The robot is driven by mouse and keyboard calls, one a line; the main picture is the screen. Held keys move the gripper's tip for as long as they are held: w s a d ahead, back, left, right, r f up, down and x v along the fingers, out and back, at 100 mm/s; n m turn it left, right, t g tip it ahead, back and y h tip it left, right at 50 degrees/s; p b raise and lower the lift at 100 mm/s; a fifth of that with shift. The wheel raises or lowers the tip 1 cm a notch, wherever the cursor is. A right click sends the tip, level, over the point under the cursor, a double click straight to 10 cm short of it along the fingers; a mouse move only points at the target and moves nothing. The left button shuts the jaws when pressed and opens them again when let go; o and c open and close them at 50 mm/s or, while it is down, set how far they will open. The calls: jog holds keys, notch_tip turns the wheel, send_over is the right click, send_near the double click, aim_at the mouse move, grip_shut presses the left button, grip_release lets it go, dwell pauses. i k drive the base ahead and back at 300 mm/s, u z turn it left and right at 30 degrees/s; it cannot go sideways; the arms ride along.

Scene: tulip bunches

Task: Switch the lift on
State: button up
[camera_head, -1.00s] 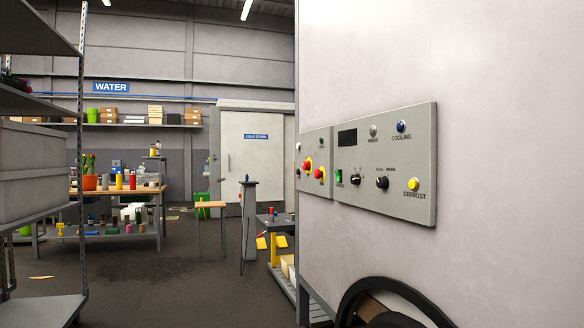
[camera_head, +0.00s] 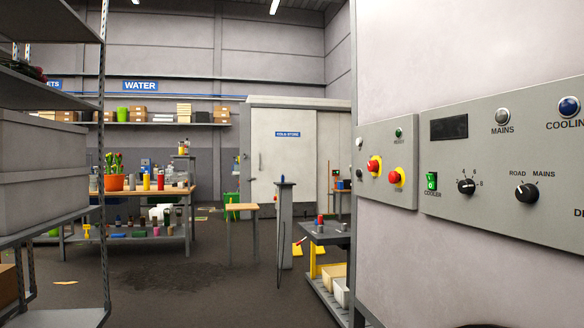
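A small grey panel (camera_head: 408,150) on the pale wall at right bears two red knobs, the left one (camera_head: 374,166) and the right one (camera_head: 396,176), with yellow collars. It also has a small green lamp (camera_head: 399,133) and a small white one. Beside it is a larger panel (camera_head: 470,205) with a dark display, a green COOLER switch (camera_head: 431,183), a ROAD/MAINS knob (camera_head: 526,193), a numbered dial, a MAINS lamp and a blue COOLING lamp. I cannot read the word lift on any control. My gripper is out of view.
A grey post (camera_head: 285,225) stands mid-floor, left of a dark table (camera_head: 328,236) with yellow parts near it. Shelving with grey boxes (camera_head: 42,165) stands close at left. A wooden workbench (camera_head: 155,191) and the cold store door (camera_head: 285,160) are behind. The floor between is mostly clear.

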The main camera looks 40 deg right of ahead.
aim_at(372, 166)
jog(key=z, duration=0.15)
jog(key=i, duration=1.35)
jog(key=z, duration=1.4)
jog(key=i, duration=0.8)
jog(key=z, duration=0.65)
